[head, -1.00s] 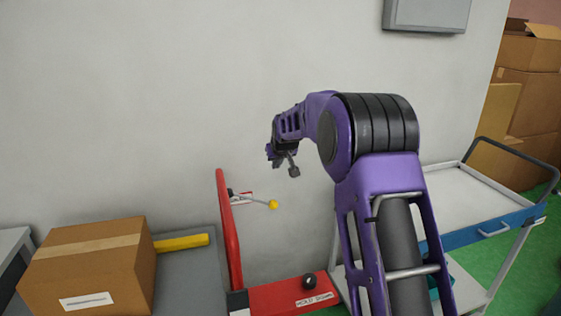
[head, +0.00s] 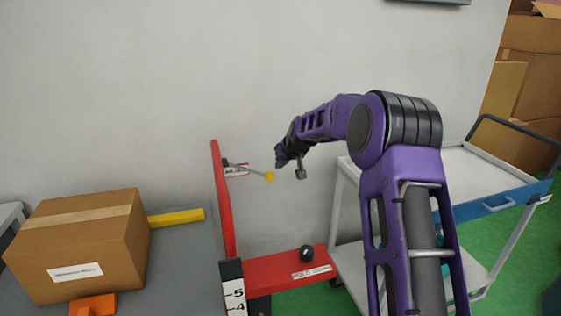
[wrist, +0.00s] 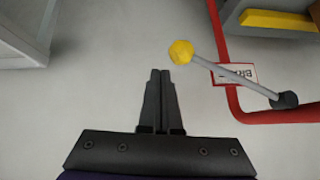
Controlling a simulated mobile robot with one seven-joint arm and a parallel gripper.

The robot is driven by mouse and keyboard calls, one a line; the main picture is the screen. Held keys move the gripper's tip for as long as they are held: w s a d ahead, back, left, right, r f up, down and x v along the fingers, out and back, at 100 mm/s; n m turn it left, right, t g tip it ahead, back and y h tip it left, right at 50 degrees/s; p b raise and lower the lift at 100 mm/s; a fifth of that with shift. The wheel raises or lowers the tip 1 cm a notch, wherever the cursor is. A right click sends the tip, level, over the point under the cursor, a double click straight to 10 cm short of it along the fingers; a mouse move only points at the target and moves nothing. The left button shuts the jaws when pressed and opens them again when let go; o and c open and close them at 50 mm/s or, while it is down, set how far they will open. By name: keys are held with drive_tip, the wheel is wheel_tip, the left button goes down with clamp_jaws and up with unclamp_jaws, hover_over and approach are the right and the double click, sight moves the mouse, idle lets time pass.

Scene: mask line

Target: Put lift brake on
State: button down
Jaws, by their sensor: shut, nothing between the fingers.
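The brake lever is a grey rod (head: 247,169) with a yellow knob (head: 269,176) at its end. It starts at the red upright (head: 222,200) of the lift, slopes slightly down to the right, and has a small white label (head: 238,170) behind it. My gripper (head: 280,162) is just above and right of the knob in the head view. In the wrist view my gripper (wrist: 160,72) has its fingers together and empty. There the yellow knob (wrist: 181,52) lies just beyond and right of the fingertips; I cannot tell whether they touch.
A cardboard box (head: 78,240) and a yellow bar (head: 176,218) lie on the grey platform left of the upright. A cart (head: 485,170) stands at the right.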

drive_tip(key=shift+a+f+b, duration=0.2)
drive_tip(key=shift+f+b, duration=0.35)
drive_tip(key=shift+f, duration=0.6)
drive_tip(key=shift+s, duration=0.1)
